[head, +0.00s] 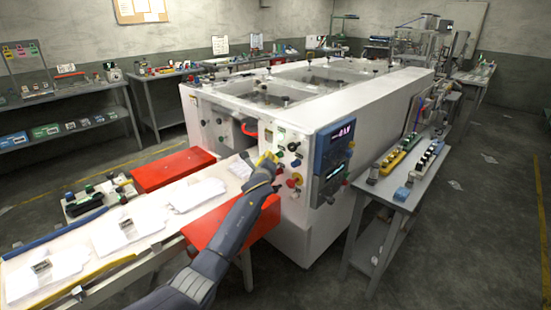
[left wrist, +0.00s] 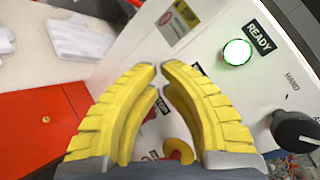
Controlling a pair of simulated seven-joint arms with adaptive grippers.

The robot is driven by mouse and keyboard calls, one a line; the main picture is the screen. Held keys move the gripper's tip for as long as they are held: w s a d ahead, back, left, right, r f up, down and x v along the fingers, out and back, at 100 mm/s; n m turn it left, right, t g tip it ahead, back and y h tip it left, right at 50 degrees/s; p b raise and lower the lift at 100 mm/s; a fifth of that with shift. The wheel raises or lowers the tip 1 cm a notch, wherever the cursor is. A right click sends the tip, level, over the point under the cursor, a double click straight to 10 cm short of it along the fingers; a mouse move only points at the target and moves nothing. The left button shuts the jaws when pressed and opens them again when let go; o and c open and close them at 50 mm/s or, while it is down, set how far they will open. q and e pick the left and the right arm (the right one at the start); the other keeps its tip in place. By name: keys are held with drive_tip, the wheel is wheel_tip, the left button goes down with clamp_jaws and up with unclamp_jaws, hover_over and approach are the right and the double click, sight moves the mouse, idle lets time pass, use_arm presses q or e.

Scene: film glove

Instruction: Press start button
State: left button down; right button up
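The white machine (head: 310,215) has a control face with several buttons and knobs. In the left wrist view, a lit green round button (left wrist: 237,52) sits beside a label reading READY (left wrist: 260,38). A black knob (left wrist: 296,131) is at the right, below the word HAND. No label reading START is legible; black labels are partly hidden behind my fingers. My left gripper (left wrist: 158,68), with yellow ribbed fingers, points at this face. Its tips are nearly together with nothing between them. In the head view, the gripper (head: 268,160) is near the panel's left edge; contact cannot be told. My right gripper is not in view.
A red knob on a yellow base (head: 294,181) is low on the panel, right of my gripper. A blue display box (head: 333,160) is mounted farther right. A conveyor with white film packets (head: 125,232) and red covers (head: 173,169) runs left. A grey side table (head: 408,185) stands right.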

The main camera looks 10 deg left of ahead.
use_arm(q)
drive_tip(key=shift+w+d, duration=0.1)
idle(0.7)
drive_tip(key=shift+s+a, duration=0.45)
drive_tip(key=shift+s, duration=0.3)
drive_tip(key=shift+s+a, duration=0.4)
drive_tip(key=shift+s, duration=0.3)
drive_tip(key=shift+s+a, duration=0.45)
drive_tip(key=shift+s, duration=0.3)
drive_tip(key=shift+s+a, duration=0.4)
drive_tip(key=shift+s, duration=0.3)
